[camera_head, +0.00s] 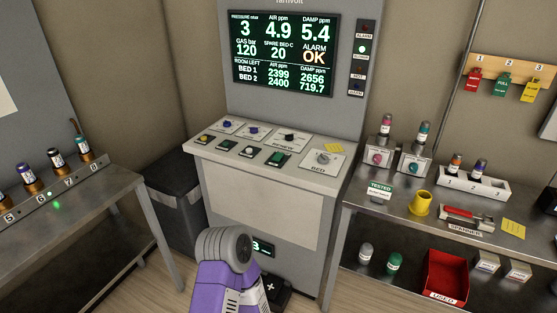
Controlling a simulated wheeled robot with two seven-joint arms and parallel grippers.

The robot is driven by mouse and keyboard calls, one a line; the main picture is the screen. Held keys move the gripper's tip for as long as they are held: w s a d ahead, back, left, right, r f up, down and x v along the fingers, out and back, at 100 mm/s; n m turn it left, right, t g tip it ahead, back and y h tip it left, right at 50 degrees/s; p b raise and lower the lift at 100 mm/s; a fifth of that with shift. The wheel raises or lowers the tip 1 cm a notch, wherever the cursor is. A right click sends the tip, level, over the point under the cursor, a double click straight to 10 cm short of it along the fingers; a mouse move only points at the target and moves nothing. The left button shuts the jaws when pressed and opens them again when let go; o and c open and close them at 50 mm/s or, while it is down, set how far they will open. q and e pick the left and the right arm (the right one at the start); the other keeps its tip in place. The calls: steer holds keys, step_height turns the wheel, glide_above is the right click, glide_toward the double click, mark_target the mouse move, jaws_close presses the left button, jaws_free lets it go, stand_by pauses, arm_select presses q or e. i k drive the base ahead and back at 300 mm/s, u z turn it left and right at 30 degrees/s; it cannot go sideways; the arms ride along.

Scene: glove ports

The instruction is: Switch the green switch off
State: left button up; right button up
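Neither of my gripper's fingers shows in the head view. Part of my purple arm with a grey rounded joint rises at the bottom centre, below the console top and apart from the switch.
A lit display (284,53) stands above. Metal benches flank the console; the right bench holds a yellow cup (420,204) and a spanner (466,217).

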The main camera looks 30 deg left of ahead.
mark_target(277, 157)
steer(key=k, duration=0.5)
steer(key=u, duration=1.55)
steer(key=i, duration=1.25)
steer(key=z, duration=1.65)
